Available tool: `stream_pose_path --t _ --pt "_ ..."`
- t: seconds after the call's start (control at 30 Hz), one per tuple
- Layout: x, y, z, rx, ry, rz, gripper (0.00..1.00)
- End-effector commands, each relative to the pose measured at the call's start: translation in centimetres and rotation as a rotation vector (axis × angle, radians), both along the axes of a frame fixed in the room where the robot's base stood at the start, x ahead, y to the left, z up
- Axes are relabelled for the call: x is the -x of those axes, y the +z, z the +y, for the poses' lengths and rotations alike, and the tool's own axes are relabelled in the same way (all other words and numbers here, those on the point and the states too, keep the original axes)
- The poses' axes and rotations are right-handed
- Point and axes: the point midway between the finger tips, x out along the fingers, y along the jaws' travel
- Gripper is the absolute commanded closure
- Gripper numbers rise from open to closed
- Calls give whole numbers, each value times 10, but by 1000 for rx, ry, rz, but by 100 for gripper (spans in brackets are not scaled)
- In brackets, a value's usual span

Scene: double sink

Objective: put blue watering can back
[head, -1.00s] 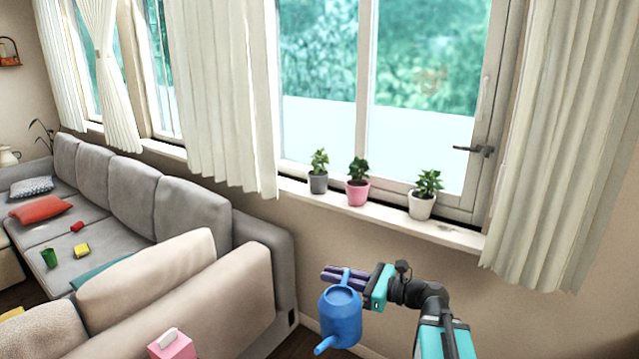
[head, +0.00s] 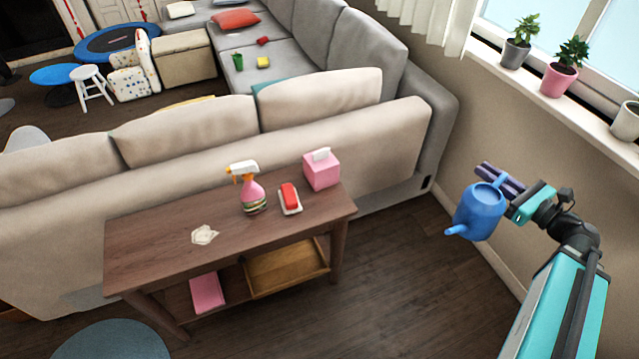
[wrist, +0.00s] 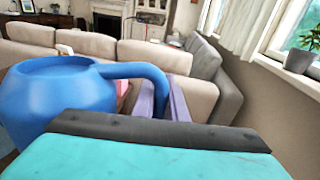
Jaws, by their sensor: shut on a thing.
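The blue watering can (head: 478,212) hangs in the air to the right of a wooden console table, with its spout pointing lower left. My gripper (head: 499,180) is shut on its handle with purple fingers. In the wrist view the can (wrist: 55,98) fills the left side, and its handle curves over to the purple fingers (wrist: 160,98). The lower part of the can is hidden there by my own gripper body.
The console table (head: 150,245) holds a spray bottle (head: 252,192), a red item on a dish (head: 290,198), a pink tissue box (head: 321,172) and a crumpled paper (head: 204,235). Its left end is clear. Potted plants stand on the windowsill (head: 545,97). A sofa (head: 190,145) stands behind the table.

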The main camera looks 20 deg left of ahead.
Motion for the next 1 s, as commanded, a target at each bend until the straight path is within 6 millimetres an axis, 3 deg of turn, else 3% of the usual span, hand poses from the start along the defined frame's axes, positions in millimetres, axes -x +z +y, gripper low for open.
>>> stream_pose_path --t 0.27,1.0 --pt "2 -24 0 -4 -1 0 100" --pt "2 -25 -6 -3 -12 -1 100"
